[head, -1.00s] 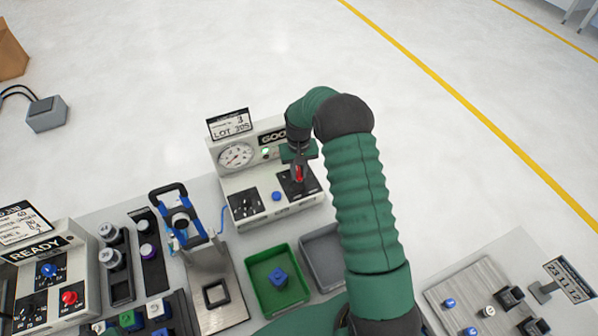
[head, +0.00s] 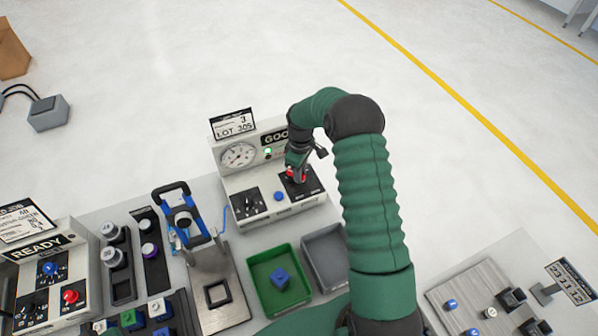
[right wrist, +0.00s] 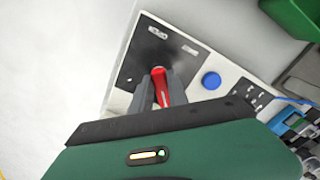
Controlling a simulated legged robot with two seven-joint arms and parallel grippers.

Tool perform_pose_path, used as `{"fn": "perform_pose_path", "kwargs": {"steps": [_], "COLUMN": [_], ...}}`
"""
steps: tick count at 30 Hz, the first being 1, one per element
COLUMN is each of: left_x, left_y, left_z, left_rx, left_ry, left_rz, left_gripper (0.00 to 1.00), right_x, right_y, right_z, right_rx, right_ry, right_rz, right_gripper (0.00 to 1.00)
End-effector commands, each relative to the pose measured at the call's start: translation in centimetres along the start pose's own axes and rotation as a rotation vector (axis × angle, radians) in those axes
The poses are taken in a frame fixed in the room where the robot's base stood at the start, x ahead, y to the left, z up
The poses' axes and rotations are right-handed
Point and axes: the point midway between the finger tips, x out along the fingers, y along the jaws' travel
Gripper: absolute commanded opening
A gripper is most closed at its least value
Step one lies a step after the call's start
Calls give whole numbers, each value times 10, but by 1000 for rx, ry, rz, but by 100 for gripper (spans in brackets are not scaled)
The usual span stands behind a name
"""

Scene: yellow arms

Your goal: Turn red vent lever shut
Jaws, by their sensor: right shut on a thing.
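The red vent lever (right wrist: 160,80) sits on a black plate (right wrist: 150,55) with small labels at the right end of the test box (head: 242,185). My right gripper (head: 297,177) reaches down to the plate from above. In the right wrist view its two grey fingers (right wrist: 160,90) are shut on the lever, one on each side. The lever's red tip shows past the fingertips. In the head view the gripper hides most of the lever. My left gripper is not in view.
The box carries a dial gauge (head: 238,155), a lit green lamp (head: 268,152), a blue button (head: 278,196) and a black knob panel (head: 246,203). A green tray (head: 255,287) with a blue block and a grey tray (head: 325,258) stand in front.

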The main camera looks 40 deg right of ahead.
Motion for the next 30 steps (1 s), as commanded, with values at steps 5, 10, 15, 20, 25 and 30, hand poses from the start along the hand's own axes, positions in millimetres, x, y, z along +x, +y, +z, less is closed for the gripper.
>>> {"fn": "perform_pose_path", "kwargs": {"steps": [5, 10, 15, 20, 25, 30], "left_x": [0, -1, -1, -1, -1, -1], "left_y": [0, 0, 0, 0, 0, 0], "left_z": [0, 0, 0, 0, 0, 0], "left_rx": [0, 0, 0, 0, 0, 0], "left_ry": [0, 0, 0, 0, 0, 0], "left_rz": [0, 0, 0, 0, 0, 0], "left_gripper": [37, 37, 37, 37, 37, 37], "right_x": [2, 2, 2, 1, 1, 1], "right_y": [0, 1, 2, 2, 2, 2], "right_z": [7, 7, 8, 8, 8, 4], "right_rx": [-65, -98, -109, -109, -108, -109], "right_ry": [-14, -15, -15, -15, -15, -10], "right_rz": [-7, -6, -4, -3, -3, -1], "right_gripper": [0, 0, 0, 0, 27, 42]}}
